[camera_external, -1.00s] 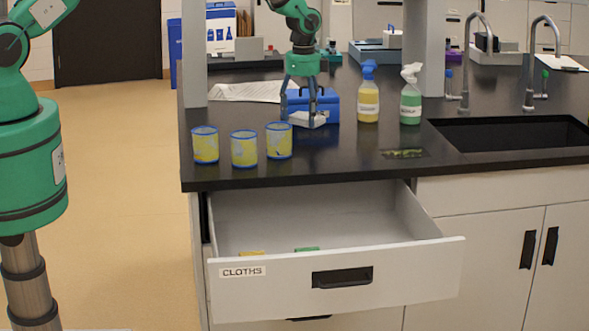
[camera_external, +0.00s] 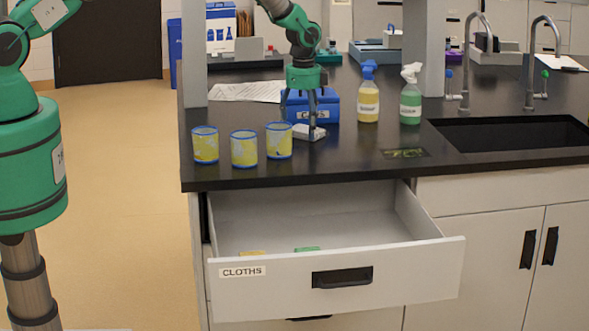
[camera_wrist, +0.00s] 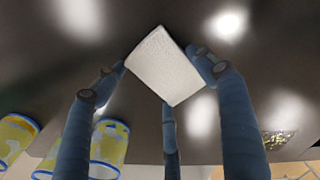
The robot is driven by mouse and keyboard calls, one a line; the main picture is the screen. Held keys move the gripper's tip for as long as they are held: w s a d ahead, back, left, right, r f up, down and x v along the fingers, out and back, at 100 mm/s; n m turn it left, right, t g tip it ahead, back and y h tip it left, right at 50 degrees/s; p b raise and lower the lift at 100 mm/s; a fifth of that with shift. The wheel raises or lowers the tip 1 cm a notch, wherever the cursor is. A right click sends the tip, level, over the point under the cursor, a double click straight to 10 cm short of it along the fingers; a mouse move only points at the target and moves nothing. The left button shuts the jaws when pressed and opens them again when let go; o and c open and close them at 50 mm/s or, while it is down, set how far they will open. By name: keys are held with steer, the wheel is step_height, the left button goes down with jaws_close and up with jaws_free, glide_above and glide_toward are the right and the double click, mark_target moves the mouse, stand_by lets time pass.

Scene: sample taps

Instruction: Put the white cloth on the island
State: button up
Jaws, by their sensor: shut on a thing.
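The white cloth (camera_external: 309,132), a small folded block, is between my gripper's fingers at the black island top (camera_external: 350,155), in front of the blue box. In the wrist view the white cloth (camera_wrist: 166,62) lies flat and tilted between the dark fingertips. My gripper (camera_external: 305,126) points straight down and is shut on the cloth. Whether the cloth touches the island surface or hovers just above it is hard to tell.
Several yellow-blue cups (camera_external: 244,149) stand left of the cloth. A blue box (camera_external: 325,106) is close behind. Yellow (camera_external: 368,100) and green (camera_external: 411,100) spray bottles stand right. The open cloths drawer (camera_external: 420,285) sticks out below.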

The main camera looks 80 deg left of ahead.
mark_target(303, 130)
steer(key=o, duration=0.9)
steer(key=shift+r, duration=0.15)
steer(key=shift+r+b, duration=0.5)
steer(key=shift+r, duration=5.5)
